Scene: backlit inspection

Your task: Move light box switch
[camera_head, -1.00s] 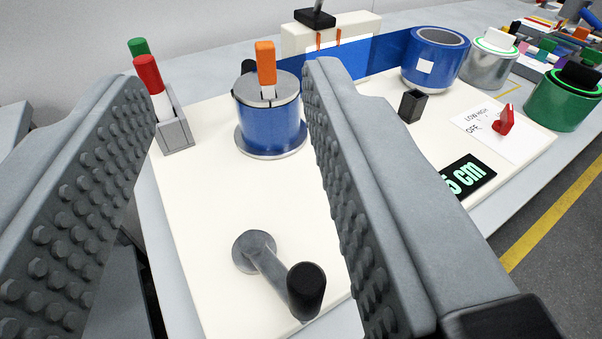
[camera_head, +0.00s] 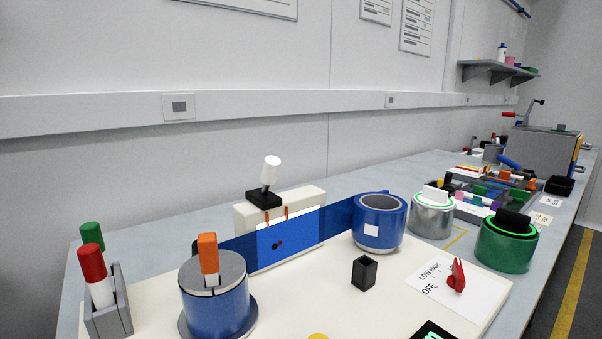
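A red switch knob (camera_head: 457,276) stands on a white label (camera_head: 440,293) marked LOW, HIGH and OFF, at the right of the cream board (camera_head: 400,309). I cannot tell which mark it points to. A white light box (camera_head: 240,217) stands at the back of the board, its bright panel (camera_head: 306,223) partly behind a blue film strip (camera_head: 240,246). A white-handled lever (camera_head: 270,172) on a black base (camera_head: 264,199) sits on top of the box, tilted slightly right. My gripper is not in view.
A blue reel (camera_head: 217,302) with an orange-handled part (camera_head: 208,252) and a second blue reel (camera_head: 379,225) flank the box. A grey holder (camera_head: 109,311) with red and green markers is at left. A black cup (camera_head: 364,273) stands left of the label. Metal and green (camera_head: 507,249) cans stand right.

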